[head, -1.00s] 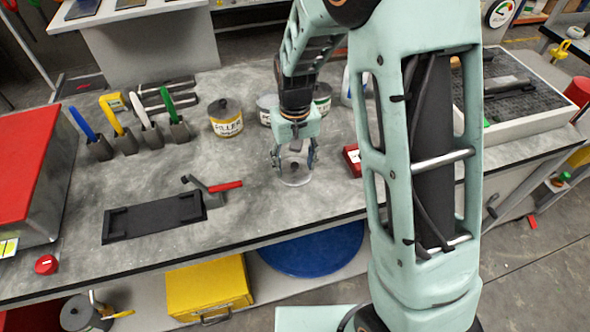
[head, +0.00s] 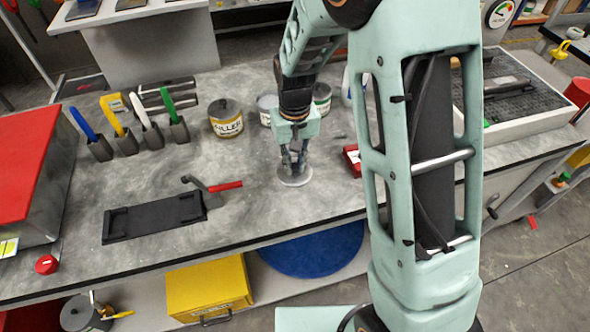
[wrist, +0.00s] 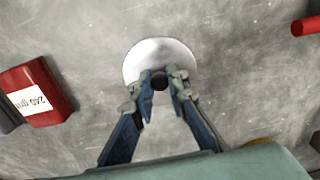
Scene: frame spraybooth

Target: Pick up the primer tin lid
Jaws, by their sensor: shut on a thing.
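The primer tin lid is a pale round disc (head: 295,177) lying on the grey worktop in the head view. In the wrist view the lid (wrist: 148,58) shows as a light disc with a small dark knob (wrist: 159,82) at its middle. My gripper (head: 293,165) points down over the lid. Its two blue-padded fingertips (wrist: 160,84) are closed on the knob from both sides. The lid appears to rest on the worktop. The fingers hide part of the knob and the lid's near side.
A filler tin (head: 226,122) and other tins stand behind my gripper. A red block (head: 352,160), marked 240 grit in the wrist view (wrist: 38,90), lies to the right. A red-handled tool (head: 222,187) and black tray (head: 152,218) lie to the left. The worktop's front edge is close.

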